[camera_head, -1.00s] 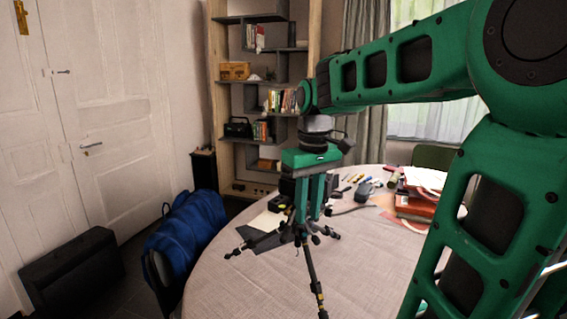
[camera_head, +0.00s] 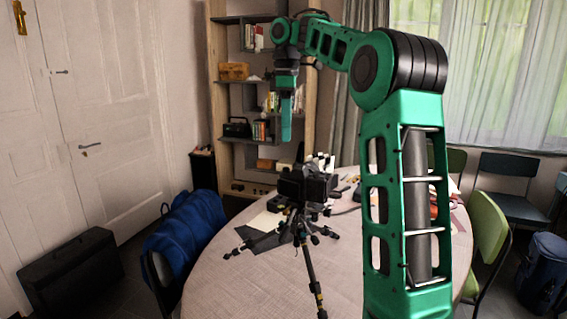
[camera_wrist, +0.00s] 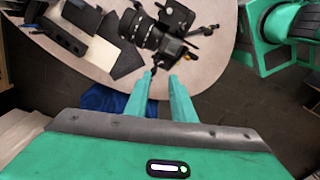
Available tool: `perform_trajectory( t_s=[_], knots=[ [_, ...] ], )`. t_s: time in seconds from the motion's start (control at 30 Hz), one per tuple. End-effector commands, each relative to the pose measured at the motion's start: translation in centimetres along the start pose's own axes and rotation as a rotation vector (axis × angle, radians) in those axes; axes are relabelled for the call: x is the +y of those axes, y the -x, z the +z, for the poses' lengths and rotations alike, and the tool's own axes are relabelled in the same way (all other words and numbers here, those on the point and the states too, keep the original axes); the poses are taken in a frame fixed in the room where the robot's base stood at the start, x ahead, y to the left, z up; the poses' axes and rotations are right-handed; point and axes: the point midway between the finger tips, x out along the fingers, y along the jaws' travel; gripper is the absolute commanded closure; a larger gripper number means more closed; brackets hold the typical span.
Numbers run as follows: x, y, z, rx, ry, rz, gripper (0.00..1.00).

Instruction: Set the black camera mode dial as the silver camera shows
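A black camera (camera_head: 308,187) sits on a small black tripod (camera_head: 302,236) standing on the round table. In the wrist view a dark camera with a large lens (camera_wrist: 138,28) is beyond my fingertips. Its mode dial is too small to make out. I cannot pick out a silver camera in either view. My gripper (camera_head: 286,138) hangs fingers down, above and behind the black camera in the head view. In the wrist view my gripper (camera_wrist: 162,75) has its fingers apart with nothing between them.
The round table (camera_head: 215,285) has dark flat items (camera_wrist: 85,15) and a sheet near the camera. Small items stand behind it. A shelf (camera_head: 228,150) stands behind. Chairs (camera_head: 487,225) are at right.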

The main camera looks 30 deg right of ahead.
Motion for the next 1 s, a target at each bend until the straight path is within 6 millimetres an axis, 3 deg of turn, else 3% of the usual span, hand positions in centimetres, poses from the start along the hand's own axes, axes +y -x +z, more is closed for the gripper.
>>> perform_trajectory(
  t_s=[0.33, 1.0],
  knots=[
    [-0.2, -4.1, -0.1, 0.002, 0.002, -0.002, 0.77],
    [-0.1, -8.7, -0.2, 0.004, 0.002, -0.003, 0.77]
  ],
)
